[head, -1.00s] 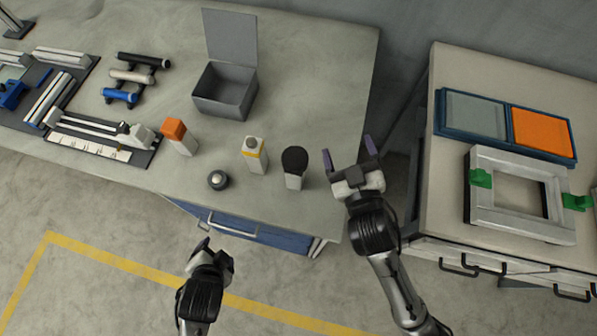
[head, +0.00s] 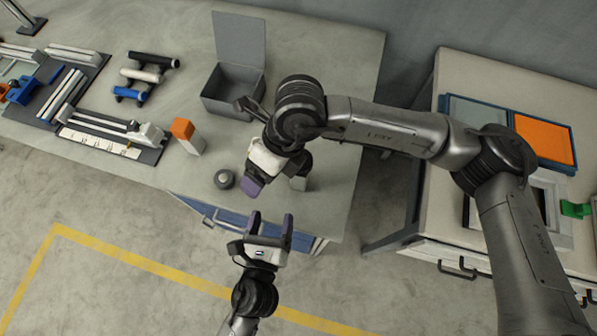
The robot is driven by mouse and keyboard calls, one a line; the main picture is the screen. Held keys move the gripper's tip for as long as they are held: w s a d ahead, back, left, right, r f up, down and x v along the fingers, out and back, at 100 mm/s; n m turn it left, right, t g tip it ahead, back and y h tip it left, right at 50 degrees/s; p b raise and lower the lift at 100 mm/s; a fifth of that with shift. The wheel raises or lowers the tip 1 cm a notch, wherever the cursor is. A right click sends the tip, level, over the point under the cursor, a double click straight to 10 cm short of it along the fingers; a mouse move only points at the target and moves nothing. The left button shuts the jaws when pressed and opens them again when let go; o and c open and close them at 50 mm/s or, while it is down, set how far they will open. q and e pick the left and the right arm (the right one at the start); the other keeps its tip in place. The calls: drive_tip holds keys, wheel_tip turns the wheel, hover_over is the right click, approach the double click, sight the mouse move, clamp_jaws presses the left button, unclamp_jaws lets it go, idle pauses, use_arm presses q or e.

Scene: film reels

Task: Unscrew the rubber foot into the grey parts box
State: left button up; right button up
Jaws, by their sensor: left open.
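The grey parts box (head: 222,107) stands at the back of the table with its lid (head: 239,38) raised. A small dark round piece (head: 224,179) with a lighter top sits near the table's front edge; I cannot tell whether it is the rubber foot. My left gripper (head: 268,219) is open and empty in front of the table edge, fingers pointing at the table. My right gripper (head: 248,147) reaches over the table from the right with its fingers apart, close to the box's front. It hides the yellow-banded white bottle and most of the black-topped piece (head: 299,183).
An orange-topped white block (head: 187,135) stands left of the box. Rollers on a rack (head: 139,78) and a splicing fixture (head: 110,130) lie further left. My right arm crosses the gap to the right-hand bench (head: 436,195), covering part of its frame.

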sight(297, 178)
drive_tip(key=w+d+t+h, duration=0.1)
drive_tip(key=d, duration=0.1)
drive_tip(key=w+d+t+h, duration=0.1)
drive_tip(key=w, duration=0.1)
drive_tip(key=w+d+h, duration=0.2)
drive_tip(key=shift+w+d+r+m+t, duration=0.15)
drive_tip(key=shift+d+r+m+t, duration=0.15)
drive_tip(key=shift+r+m+t, duration=0.1)
drive_tip(key=shift+w+d+r, duration=0.1)
drive_tip(key=shift+w+d, duration=0.15)
drive_tip(key=shift+d, duration=0.05)
drive_tip(key=shift+d+h, duration=0.15)
drive_tip(key=shift+h, duration=0.15)
use_arm(q)
drive_tip(key=w+d+m, duration=0.1)
drive_tip(key=w+d, duration=0.1)
drive_tip(key=w, duration=0.2)
drive_tip(key=w+d+m+h, duration=0.1)
drive_tip(key=w+d, duration=0.1)
drive_tip(key=w, duration=0.2)
drive_tip(key=w+d+r+m+h, duration=0.1)
drive_tip(key=w+d+m, duration=0.1)
drive_tip(key=w, duration=0.2)
drive_tip(key=shift+w+d, duration=0.25)
drive_tip(key=shift+w, duration=0.1)
drive_tip(key=shift+c, duration=0.3)
